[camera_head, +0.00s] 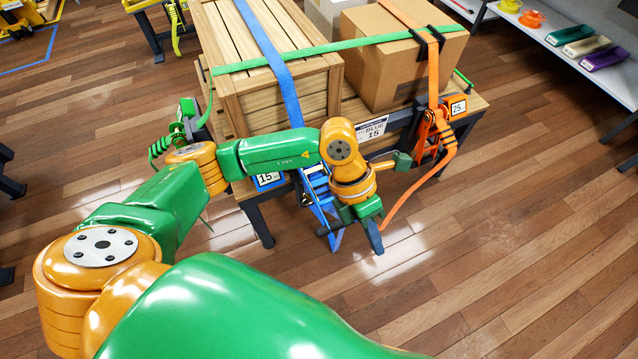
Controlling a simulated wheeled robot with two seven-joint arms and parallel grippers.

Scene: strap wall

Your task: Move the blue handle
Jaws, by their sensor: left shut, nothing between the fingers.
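The blue ratchet with its handle (318,188) hangs on the blue strap (268,50) at the front edge of the bench, under the wooden crate. My left arm partly covers it. My left gripper (376,242) is shut and empty. It points down in front of the bench, just right of and below the blue ratchet, and does not hold it. Whether it touches the blue strap's loose end cannot be told. My right gripper is not in view.
A slatted wooden crate (285,100) and a cardboard box (390,65) stand on the bench. An orange ratchet (432,135) hangs to the right, and a green ratchet (180,125) sits to the left. The floor at right is clear.

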